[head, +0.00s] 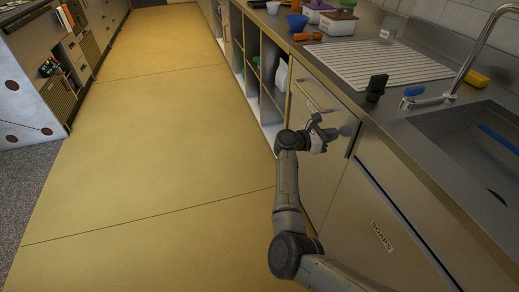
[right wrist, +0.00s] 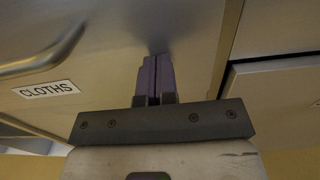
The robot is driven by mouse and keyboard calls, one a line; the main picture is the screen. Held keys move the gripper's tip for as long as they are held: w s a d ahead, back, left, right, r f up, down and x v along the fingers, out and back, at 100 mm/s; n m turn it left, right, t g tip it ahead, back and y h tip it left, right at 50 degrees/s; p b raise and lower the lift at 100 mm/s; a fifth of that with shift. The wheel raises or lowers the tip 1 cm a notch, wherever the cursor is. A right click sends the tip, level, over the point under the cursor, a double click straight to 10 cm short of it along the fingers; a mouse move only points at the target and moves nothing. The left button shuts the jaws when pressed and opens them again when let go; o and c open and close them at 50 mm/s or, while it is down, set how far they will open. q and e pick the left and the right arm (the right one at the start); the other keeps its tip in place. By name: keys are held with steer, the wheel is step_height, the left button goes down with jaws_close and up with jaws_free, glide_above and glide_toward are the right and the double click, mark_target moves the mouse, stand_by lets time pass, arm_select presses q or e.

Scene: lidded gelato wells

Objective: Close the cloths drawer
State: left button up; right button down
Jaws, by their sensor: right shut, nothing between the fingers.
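The cloths drawer front (right wrist: 110,50) fills much of the right wrist view, with its CLOTHS label (right wrist: 48,90) and a bar handle (right wrist: 45,58) at the left. In the head view, the same steel front (head: 315,175) lies under the counter, left of the sink. My right gripper (head: 330,133) is at this front, below the handle (head: 316,98). Its purple fingers (right wrist: 154,75) are together and empty, their tips at or very near the front's surface. I cannot tell how far the drawer stands out. My left gripper is out of view.
A front labelled SOAPS (head: 381,237) adjoins on the near side, and open shelves (head: 262,75) are on the far side. The counter above holds a ribbed drainboard (head: 375,62), a dark upright item (head: 376,87) and a sink (head: 470,150). The yellow floor (head: 150,150) at left is clear.

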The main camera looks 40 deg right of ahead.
steer(key=p+v, duration=0.1)
steer(key=v, duration=1.2)
steer(key=shift+w+a+p, duration=0.2)
steer(key=shift+a+p, duration=0.1)
